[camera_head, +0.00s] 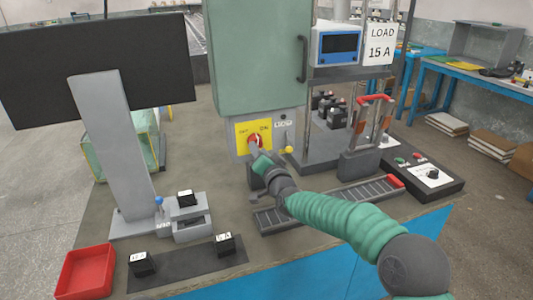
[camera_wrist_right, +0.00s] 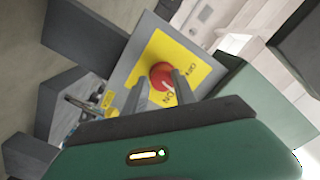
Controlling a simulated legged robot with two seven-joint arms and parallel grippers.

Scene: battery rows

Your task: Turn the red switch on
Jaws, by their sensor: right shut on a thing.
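The red switch (camera_head: 254,140) is a round red knob on a yellow plate (camera_head: 240,128) marked OFF at left and ON at right. The plate sits on a grey box below the green cabinet. My right gripper (camera_head: 257,149) reaches up to the knob from the front and partly hides it in the head view. In the right wrist view the red knob (camera_wrist_right: 162,74) lies at the tips of my right gripper (camera_wrist_right: 162,84), whose two fingers are shut on it. The knob's exact angle is hard to tell. My left gripper is not in view.
The green cabinet (camera_head: 258,55) stands above the switch. A black monitor (camera_head: 95,68) is at left. A red tray (camera_head: 86,272) and small black blocks (camera_head: 142,263) are at the front left. A rail strip (camera_head: 335,203) and a control box (camera_head: 425,172) lie at right.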

